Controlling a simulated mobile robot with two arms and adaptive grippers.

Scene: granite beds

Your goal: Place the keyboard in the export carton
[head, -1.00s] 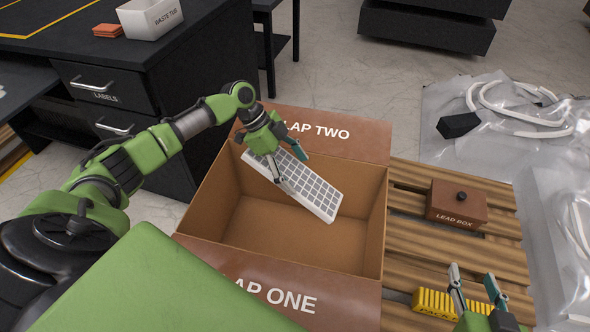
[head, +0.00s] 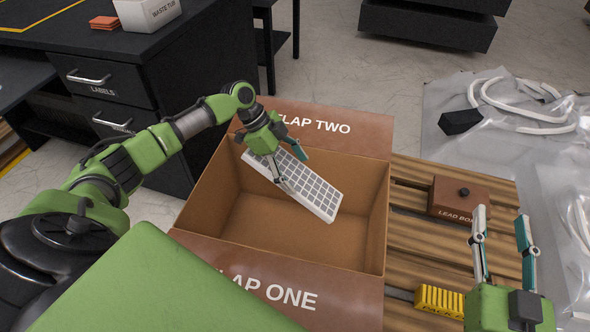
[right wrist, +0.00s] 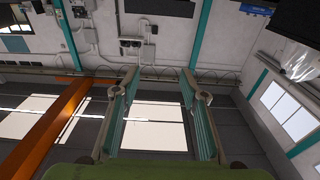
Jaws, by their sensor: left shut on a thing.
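The export carton (head: 232,213) is an open brown box with flaps marked FLAP TWO (head: 352,128) at the back and FLAP ONE (head: 330,295) at the front. The white and grey keyboard (head: 312,190) hangs tilted within the carton's opening, its right end lower. My left gripper (head: 288,168) is shut on the keyboard near its left part. How far the keyboard is from the carton floor I cannot tell. My right gripper (head: 502,240) is open and empty above the pallet, right of the carton. In the right wrist view its fingers (right wrist: 158,95) stand apart with nothing between them.
A wooden pallet (head: 405,240) lies under and right of the carton. On it are the LEAD BOX (head: 458,198) and a yellow ribbed block (head: 440,300). Clear plastic with white tubing (head: 520,115) lies at right. A black drawer desk (head: 170,80) bears a white waste tub (head: 148,12).

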